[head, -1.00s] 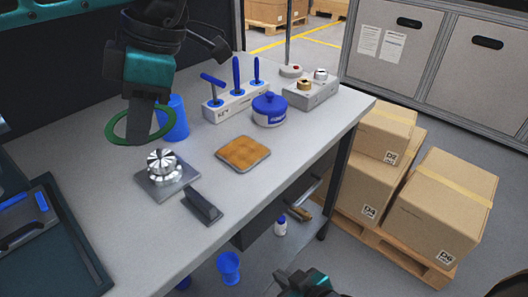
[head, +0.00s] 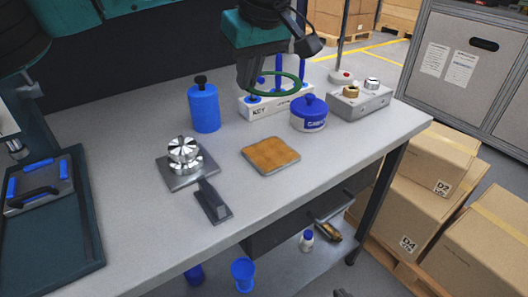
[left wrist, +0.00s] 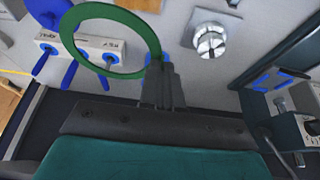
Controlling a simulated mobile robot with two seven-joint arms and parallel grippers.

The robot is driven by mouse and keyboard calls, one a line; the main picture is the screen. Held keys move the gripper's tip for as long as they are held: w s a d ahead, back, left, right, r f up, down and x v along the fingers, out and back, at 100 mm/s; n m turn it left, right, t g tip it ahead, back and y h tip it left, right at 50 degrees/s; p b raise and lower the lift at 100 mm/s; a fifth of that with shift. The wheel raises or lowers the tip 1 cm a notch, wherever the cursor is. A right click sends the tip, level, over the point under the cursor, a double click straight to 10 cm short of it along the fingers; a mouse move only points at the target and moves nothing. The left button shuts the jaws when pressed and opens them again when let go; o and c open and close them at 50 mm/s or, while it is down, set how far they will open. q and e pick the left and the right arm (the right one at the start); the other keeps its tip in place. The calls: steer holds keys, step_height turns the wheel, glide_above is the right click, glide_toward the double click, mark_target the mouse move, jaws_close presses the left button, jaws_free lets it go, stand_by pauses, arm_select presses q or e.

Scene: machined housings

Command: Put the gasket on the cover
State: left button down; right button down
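The gasket (head: 301,82) is a thin green ring. My left gripper (head: 248,86) is shut on the edge of the ring and holds it in the air, in front of the white block with blue-handled tools. In the left wrist view the gasket (left wrist: 153,40) stands out from the fingers (left wrist: 160,70). A silver stepped round part (head: 184,150), possibly the cover, sits on a square grey plate (head: 171,178); it also shows in the left wrist view (left wrist: 210,42), apart from the gasket. Only a dark bit, likely of my right gripper (head: 341,293), shows at the bottom edge.
A blue bottle (head: 204,108), the white tool block (head: 250,110), a blue lidded pot (head: 309,114) and a grey block with knobs (head: 358,102) stand behind. A brown pad (head: 270,155) and dark stand (head: 213,205) are in front. A dark tray (head: 85,230) is left.

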arm_select(q)
step_height(320, 180, down, 12)
steer(key=shift+r+b, duration=0.15)
steer(key=shift+b, duration=0.45)
steer(key=shift+f, duration=2.35)
steer(key=shift+b, duration=0.35)
steer(key=c, duration=1.3)
jaws_free()
steer(key=shift+c, duration=0.2)
